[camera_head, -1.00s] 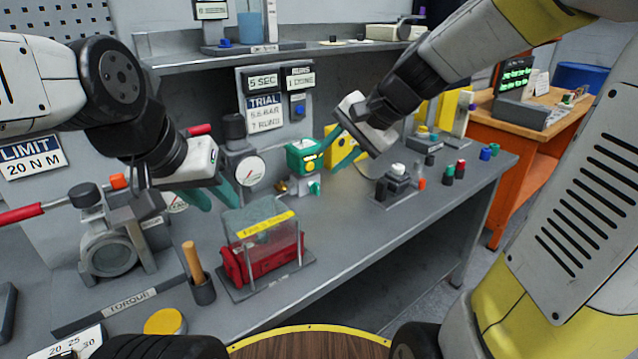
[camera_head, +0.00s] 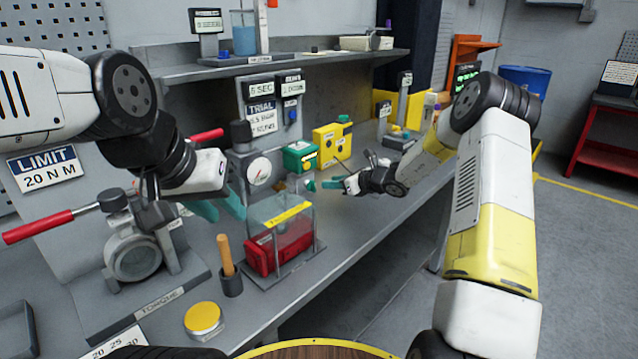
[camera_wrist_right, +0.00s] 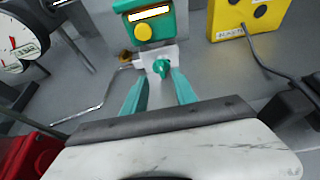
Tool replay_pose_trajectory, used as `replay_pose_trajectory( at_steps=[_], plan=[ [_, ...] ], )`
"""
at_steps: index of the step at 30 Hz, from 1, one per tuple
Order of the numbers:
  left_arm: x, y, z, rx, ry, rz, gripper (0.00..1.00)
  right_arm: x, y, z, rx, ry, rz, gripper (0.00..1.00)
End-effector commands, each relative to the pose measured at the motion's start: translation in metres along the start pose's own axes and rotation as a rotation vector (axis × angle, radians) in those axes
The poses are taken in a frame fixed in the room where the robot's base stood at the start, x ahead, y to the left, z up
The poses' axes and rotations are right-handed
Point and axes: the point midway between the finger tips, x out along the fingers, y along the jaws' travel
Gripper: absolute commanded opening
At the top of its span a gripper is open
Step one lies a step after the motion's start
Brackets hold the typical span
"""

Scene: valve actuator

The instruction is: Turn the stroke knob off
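The green actuator box (camera_head: 300,157) with a yellow label stands on the bench. Below it, a small teal knob (camera_wrist_right: 161,67) sits on a light grey block (camera_wrist_right: 158,55) in the right wrist view. My right gripper (camera_wrist_right: 158,76) is open, with its teal fingers pointing at the knob, one to each side. The knob appears at or just beyond the fingertips; contact cannot be told. In the head view my right gripper (camera_head: 330,183) is just right of the block. My left gripper (camera_head: 222,206) is open and empty, above the bench near the gauge.
A clear guard box (camera_head: 283,219) with a red unit inside stands in front of the actuator. A yellow box (camera_head: 331,143) with a cable is close on the right. A pressure gauge (camera_head: 259,171) stands on the left, and a torque fixture (camera_head: 132,255) further left.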

Motion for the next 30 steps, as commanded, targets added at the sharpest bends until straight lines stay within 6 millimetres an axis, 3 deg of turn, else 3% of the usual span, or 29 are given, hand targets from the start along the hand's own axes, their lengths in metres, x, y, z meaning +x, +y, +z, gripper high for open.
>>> replay_pose_trajectory(
  at_steps=[15, 26, 27, 30],
  plan=[
    [0.0, 0.0, 0.0, 0.0, 0.0, 0.0, 0.34, 0.07, 0.0, -0.002, 0.005, 0.0, 0.0, 0.34],
    [0.0, 0.0, 0.0, 0.0, 0.0, 0.0, 0.34, 0.077, -0.001, -0.001, 0.004, 0.0, -0.002, 0.34],
    [0.0, 0.0, 0.0, 0.0, 0.0, 0.0, 0.34, 0.077, -0.001, -0.001, 0.004, 0.0, -0.002, 0.32],
    [0.0, 0.0, 0.0, 0.0, 0.0, 0.0, 0.34, 0.077, -0.001, -0.001, 0.004, 0.0, -0.002, 0.12]
  ],
)
